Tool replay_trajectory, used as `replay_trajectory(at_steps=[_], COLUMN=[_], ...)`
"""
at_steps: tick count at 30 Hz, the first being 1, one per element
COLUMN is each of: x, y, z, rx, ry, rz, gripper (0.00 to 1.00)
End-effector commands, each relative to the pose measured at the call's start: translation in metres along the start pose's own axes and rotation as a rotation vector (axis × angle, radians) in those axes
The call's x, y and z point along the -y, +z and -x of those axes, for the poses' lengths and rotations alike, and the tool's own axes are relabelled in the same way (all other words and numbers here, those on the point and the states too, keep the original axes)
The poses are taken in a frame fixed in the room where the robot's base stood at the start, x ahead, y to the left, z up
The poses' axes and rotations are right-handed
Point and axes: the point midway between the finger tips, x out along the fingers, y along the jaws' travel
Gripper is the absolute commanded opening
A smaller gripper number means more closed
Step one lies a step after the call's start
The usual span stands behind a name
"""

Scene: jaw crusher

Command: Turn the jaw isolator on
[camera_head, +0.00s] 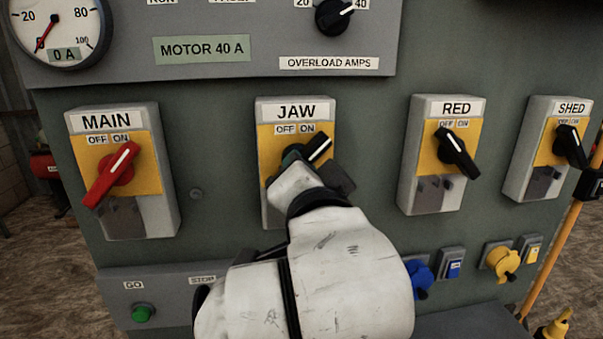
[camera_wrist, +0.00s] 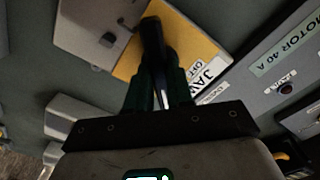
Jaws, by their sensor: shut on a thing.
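The JAW isolator (camera_head: 265,140) is a grey box with a yellow plate marked OFF and ON, in the middle of the panel. Its black handle (camera_head: 320,147) has a white line and tilts up to the right, its upper end below the ON label. My gripper (camera_head: 297,158) is shut on this handle, and my wrist hides the lower part of the box. In the wrist view, the dark fingers of my gripper (camera_wrist: 155,88) stand on both sides of the black handle (camera_wrist: 152,38), by the JAW label (camera_wrist: 210,70).
The MAIN isolator (camera_head: 148,190) at left has a red handle tilted toward ON. The RED isolator (camera_head: 415,150) and SHED isolator (camera_head: 520,150) at right have black handles tilted toward OFF. A green GO button (camera_head: 143,313) and blue and yellow sockets sit lower down. The ammeter (camera_head: 70,25) reads about zero.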

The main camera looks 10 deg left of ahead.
Motion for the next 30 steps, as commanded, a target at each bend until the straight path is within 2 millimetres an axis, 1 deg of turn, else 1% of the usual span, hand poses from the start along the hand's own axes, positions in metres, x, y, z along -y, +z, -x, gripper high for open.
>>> replay_trajectory(at_steps=[13, 14, 21, 30], x=[-0.0013, -0.0013, -0.0007, -0.0002], y=[0.0012, 0.0012, 0.0006, 0.0004], z=[-0.0001, -0.0001, -0.0001, 0.0026], rx=[0.003, 0.003, 0.002, 0.0], ry=[0.003, 0.003, 0.002, 0.0], rz=[-0.012, -0.012, -0.01, -0.01], gripper=[0.0, 0.23, 0.46, 0.47])
